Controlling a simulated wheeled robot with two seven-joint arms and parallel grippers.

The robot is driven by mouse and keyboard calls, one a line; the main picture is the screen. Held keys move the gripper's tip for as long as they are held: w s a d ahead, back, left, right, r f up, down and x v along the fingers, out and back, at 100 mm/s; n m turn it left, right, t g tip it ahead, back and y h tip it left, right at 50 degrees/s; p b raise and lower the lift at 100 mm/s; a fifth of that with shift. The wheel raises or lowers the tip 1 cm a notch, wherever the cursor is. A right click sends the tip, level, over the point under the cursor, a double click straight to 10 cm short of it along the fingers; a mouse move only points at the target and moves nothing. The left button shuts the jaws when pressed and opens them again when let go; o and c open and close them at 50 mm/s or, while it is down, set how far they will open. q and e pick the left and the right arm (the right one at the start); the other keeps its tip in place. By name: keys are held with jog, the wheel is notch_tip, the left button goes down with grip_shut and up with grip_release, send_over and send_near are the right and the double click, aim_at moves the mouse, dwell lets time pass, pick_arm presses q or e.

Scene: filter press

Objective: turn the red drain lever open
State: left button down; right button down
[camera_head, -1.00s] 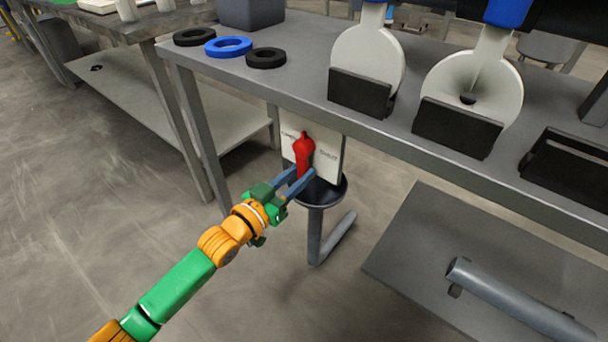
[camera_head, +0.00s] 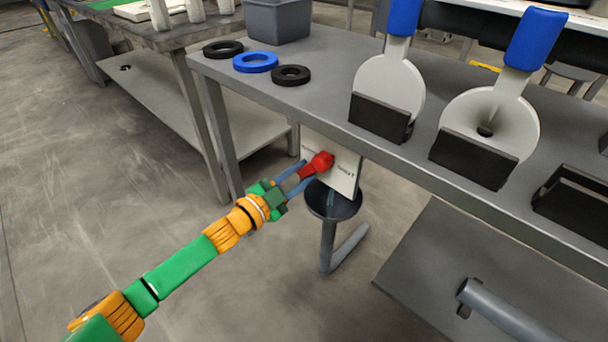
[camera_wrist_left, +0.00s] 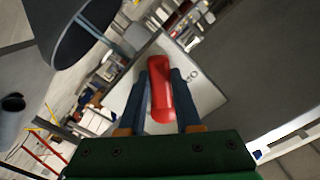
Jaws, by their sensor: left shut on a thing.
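The red drain lever (camera_head: 319,163) sits in front of a white labelled plate (camera_head: 345,178) below the front edge of the table. It slants in the head view, its upper end to the right. My left gripper (camera_head: 300,176) is shut on the lever, with blue fingers on either side of it. In the left wrist view the lever (camera_wrist_left: 160,90) lies between the two fingers (camera_wrist_left: 160,98), and part of the plate (camera_wrist_left: 205,92) shows behind it. The lever's pivot cannot be made out. My right gripper is not in view.
A dark round funnel (camera_head: 333,203) on a grey pipe stands just below the plate. The grey table (camera_head: 330,75) above carries black and blue rings, a grey bin (camera_head: 277,20) and pale round plates with blue handles. Open floor lies to the left.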

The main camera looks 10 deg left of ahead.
pick_arm(q)
jog(key=shift+w+a+r+m, duration=0.1)
jog(key=shift+r+m, duration=0.05)
jog(key=shift+m, duration=0.25)
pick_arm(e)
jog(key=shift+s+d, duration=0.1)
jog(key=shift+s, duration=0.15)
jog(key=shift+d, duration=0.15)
pick_arm(q)
jog(key=c, duration=0.6)
grip_release()
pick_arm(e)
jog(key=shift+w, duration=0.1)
pick_arm(q)
jog(key=p+v, duration=0.2)
jog(key=v, duration=0.5)
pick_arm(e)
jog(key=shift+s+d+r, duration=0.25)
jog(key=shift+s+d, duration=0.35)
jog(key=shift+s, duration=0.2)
pick_arm(q)
jog(key=shift+a, duration=0.1)
